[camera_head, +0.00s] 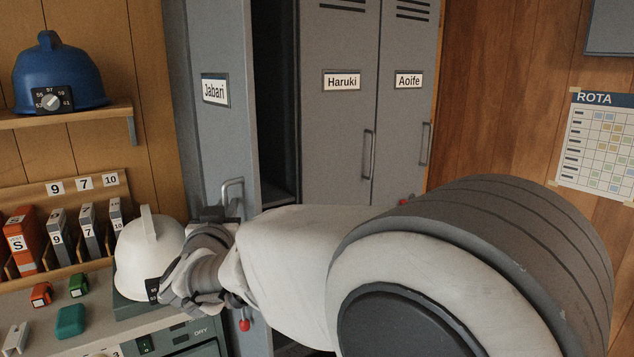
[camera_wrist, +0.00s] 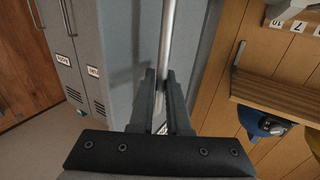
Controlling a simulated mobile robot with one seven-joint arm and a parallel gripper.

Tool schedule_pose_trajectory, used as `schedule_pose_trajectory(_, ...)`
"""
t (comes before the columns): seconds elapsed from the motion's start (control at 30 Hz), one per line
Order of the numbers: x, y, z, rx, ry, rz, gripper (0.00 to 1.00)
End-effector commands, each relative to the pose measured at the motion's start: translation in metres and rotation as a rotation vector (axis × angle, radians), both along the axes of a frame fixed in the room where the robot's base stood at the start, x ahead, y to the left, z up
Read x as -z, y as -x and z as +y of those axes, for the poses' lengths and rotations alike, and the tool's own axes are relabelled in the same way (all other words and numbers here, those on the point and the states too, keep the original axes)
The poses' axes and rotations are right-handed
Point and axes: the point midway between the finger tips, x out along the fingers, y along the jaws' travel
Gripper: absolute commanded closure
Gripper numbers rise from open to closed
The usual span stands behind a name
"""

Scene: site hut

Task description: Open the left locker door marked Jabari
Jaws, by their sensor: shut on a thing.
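The locker door marked Jabari (camera_head: 208,140) stands partly open in the head view, swung out to the left, with a dark gap between it and the Haruki door. Its metal bar handle (camera_head: 234,188) shows above my gripper (camera_head: 220,213). In the wrist view the handle bar (camera_wrist: 166,40) runs down between the two fingers of my gripper (camera_wrist: 161,95), which is shut on it. The lower part of the handle is hidden by the gripper and my arm. My arm also covers the lower locker fronts.
The Haruki door (camera_head: 338,130) and Aoife door (camera_head: 407,120) are shut at the right. Left of the Jabari door are a shelf with a blue helmet (camera_head: 60,75), a white helmet (camera_head: 150,245) close by my gripper, and several binders. A rota (camera_head: 598,145) hangs at right.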

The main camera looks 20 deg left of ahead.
Motion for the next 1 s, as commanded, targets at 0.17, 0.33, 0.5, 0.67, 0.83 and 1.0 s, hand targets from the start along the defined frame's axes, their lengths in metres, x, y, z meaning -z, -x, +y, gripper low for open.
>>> schedule_pose_trajectory(0.17, -0.008, 0.017, 0.019, 0.082, 0.002, -0.002, 1.0)
schedule_pose_trajectory(0.33, -0.006, 0.027, 0.031, 0.152, -0.001, -0.003, 1.0)
schedule_pose_trajectory(0.5, -0.005, 0.033, 0.039, 0.2, -0.003, -0.004, 1.0)
schedule_pose_trajectory(0.67, -0.004, 0.036, 0.043, 0.227, -0.003, -0.005, 1.0)
schedule_pose_trajectory(0.83, -0.004, 0.037, 0.045, 0.237, -0.005, -0.007, 1.0)
schedule_pose_trajectory(1.0, -0.003, 0.036, 0.044, 0.237, -0.005, -0.007, 1.0)
